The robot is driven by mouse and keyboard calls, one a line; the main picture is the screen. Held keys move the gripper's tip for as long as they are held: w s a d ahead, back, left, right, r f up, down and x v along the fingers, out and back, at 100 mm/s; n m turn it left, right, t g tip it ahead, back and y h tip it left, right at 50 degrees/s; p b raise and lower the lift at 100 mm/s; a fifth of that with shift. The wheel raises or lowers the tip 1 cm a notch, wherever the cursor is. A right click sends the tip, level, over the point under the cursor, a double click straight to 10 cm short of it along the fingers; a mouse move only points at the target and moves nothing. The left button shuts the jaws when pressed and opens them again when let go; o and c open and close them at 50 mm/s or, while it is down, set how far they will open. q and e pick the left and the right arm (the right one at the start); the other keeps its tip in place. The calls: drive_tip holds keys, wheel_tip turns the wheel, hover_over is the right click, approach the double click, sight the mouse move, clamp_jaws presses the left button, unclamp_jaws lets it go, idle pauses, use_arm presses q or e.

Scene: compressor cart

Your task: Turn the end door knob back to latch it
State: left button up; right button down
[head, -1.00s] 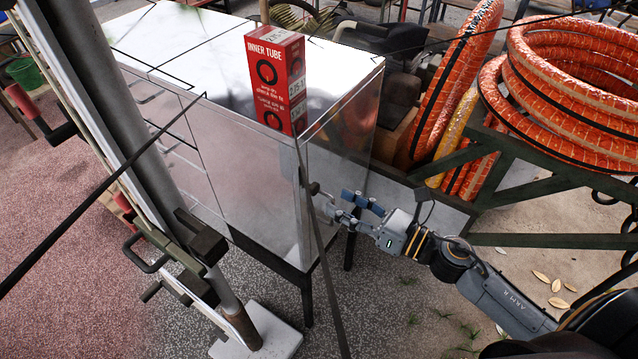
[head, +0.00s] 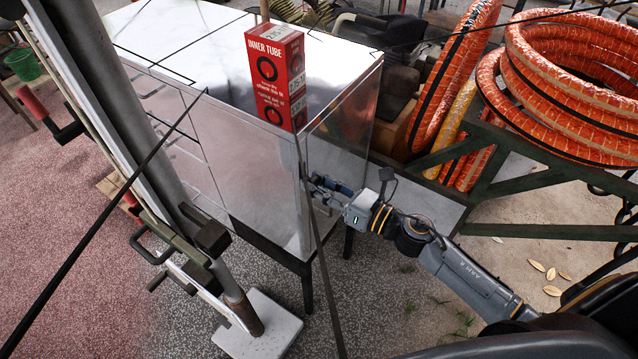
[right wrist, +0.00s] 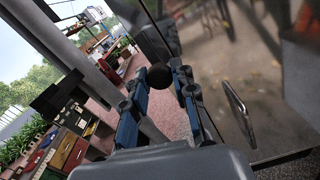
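The end door (head: 340,135) is the shiny metal end panel of the silver cabinet and looks closed. My right gripper (head: 318,188) is at the lower front part of this door, with its arm coming in from the right. In the right wrist view a dark round knob (right wrist: 159,77) shows between the fingertips of the gripper (right wrist: 161,82). The fingers are apart, one on each side of it, and I cannot tell whether they touch it. In the head view the knob is hidden at the gripper. My left gripper is out of view.
A red inner tube box (head: 275,78) stands on the cabinet top (head: 200,35). A thin dark rod (head: 325,265) crosses in front of the cabinet's corner. Orange coiled hoses (head: 570,75) and a green frame (head: 535,232) are to the right. A grey post (head: 120,130) stands left.

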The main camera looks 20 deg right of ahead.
drive_tip(key=shift+m, duration=0.4)
drive_tip(key=m+p, duration=0.1)
drive_tip(key=m, duration=0.2)
drive_tip(key=shift+r+m, duration=0.1)
drive_tip(key=shift+m, duration=0.3)
drive_tip(key=m+p, duration=0.1)
drive_tip(key=m, duration=0.3)
drive_tip(key=m+p, duration=0.1)
drive_tip(key=m, duration=0.4)
drive_tip(key=m+p, duration=0.1)
drive_tip(key=m, duration=0.3)
drive_tip(key=shift+m+p, duration=0.3)
drive_tip(key=c, duration=1.1)
unclamp_jaws()
drive_tip(key=shift+o, duration=0.2)
